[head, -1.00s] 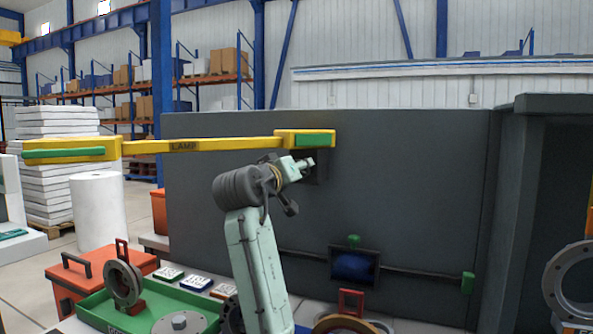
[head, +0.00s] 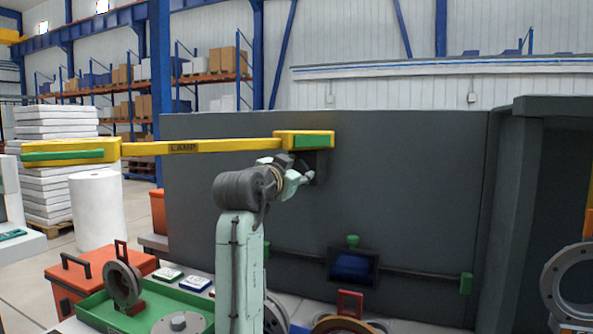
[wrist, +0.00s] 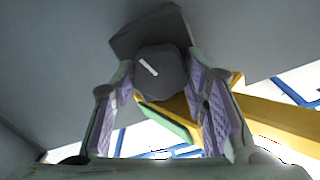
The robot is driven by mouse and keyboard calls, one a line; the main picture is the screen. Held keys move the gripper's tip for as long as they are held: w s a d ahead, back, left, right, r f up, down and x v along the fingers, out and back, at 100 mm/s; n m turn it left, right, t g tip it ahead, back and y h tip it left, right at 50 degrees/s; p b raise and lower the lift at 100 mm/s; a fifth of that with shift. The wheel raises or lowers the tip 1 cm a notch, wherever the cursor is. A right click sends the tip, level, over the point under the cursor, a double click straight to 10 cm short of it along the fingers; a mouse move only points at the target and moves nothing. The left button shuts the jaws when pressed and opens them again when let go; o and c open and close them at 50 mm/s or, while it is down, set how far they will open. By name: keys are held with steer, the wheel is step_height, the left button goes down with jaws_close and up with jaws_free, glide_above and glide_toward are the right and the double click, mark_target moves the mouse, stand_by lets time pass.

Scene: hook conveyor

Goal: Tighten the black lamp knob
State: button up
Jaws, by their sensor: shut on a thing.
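The black lamp knob (wrist: 160,73) is a dark round knob with a white mark on its face, seen in the wrist view in front of a dark mount. My gripper (wrist: 165,85) has a padded finger on each side of the knob and is shut on it. In the head view my gripper (head: 300,181) is just below the end of the yellow lamp arm (head: 225,146) labelled LAMP, at the dark mount (head: 319,163). The knob itself is hard to make out there. The lamp arm also shows in the wrist view (wrist: 275,126).
A grey wall panel (head: 420,190) stands right behind my gripper. The space left of my arm under the lamp is open.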

steer(key=m, duration=0.9)
steer(key=m+p, duration=0.1)
steer(key=m, duration=0.8)
steer(key=shift+f+m, duration=0.2)
steer(key=shift+m, duration=0.2)
steer(key=o, duration=1.1)
steer(key=shift+o, duration=0.2)
steer(key=shift+s+r, duration=0.1)
steer(key=v, duration=1.2)
